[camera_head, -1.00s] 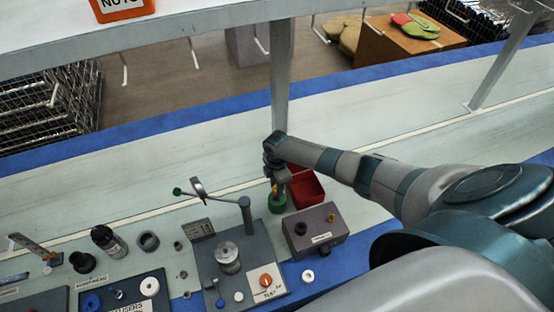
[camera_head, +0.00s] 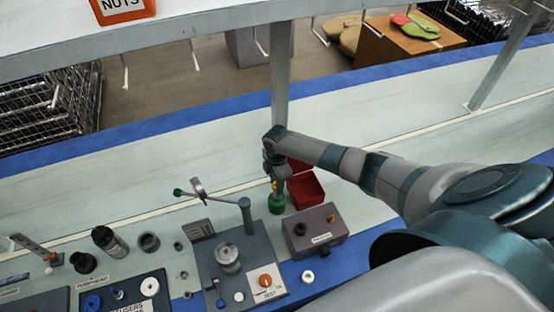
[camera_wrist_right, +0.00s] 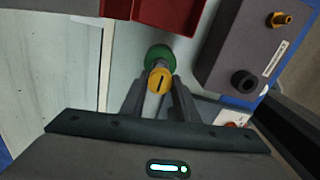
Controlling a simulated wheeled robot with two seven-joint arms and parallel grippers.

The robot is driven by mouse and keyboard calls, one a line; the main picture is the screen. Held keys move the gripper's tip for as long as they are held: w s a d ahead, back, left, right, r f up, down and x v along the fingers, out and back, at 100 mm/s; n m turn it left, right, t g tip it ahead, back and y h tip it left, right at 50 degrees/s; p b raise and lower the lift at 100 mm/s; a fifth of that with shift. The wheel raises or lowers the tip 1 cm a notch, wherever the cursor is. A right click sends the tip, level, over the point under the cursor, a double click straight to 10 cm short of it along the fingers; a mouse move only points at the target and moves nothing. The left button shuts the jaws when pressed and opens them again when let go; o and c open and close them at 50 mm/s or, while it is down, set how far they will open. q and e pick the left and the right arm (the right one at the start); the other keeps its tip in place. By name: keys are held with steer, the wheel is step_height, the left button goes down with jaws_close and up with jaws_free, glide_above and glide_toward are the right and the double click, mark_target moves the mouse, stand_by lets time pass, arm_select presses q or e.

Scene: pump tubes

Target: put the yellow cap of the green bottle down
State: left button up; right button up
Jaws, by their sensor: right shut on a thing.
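The green bottle (camera_head: 277,205) stands on the bench between the press fixture and the red bin. Its yellow cap (camera_wrist_right: 159,81) shows between the fingers in the right wrist view, in line with the green bottle (camera_wrist_right: 160,56) behind it. My right gripper (camera_wrist_right: 159,88) is shut on the yellow cap. In the head view my right gripper (camera_head: 275,180) points down right above the bottle. I cannot tell whether the cap is touching the bottle or just apart from it. My left gripper is not in view.
A red bin (camera_head: 306,188) stands right behind the bottle. A grey box with knobs (camera_head: 315,231) is close in front on the right. A press fixture (camera_head: 236,262) with a lever is on the left.

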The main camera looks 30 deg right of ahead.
steer(key=shift+r, duration=0.1)
stand_by(0.3)
steer(key=w+a+r+m+b, duration=0.4)
steer(key=a+r+m+b, duration=0.35)
steer(key=a+r, duration=0.6)
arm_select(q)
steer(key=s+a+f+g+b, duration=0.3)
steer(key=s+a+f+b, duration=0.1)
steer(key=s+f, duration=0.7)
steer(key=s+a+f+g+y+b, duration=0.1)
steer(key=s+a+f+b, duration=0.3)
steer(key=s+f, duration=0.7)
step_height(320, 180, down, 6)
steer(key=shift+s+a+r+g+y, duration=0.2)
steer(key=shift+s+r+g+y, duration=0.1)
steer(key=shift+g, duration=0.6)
arm_select(e)
steer(key=s+a+r+m, duration=0.1)
steer(key=s+r+m, duration=0.3)
steer(key=s, duration=0.4)
steer(key=s+a+r+m, duration=0.1)
steer(key=s+r+m, duration=0.3)
steer(key=s, duration=0.5)
steer(key=shift+r+m, duration=0.25)
steer(key=shift+m, duration=0.4)
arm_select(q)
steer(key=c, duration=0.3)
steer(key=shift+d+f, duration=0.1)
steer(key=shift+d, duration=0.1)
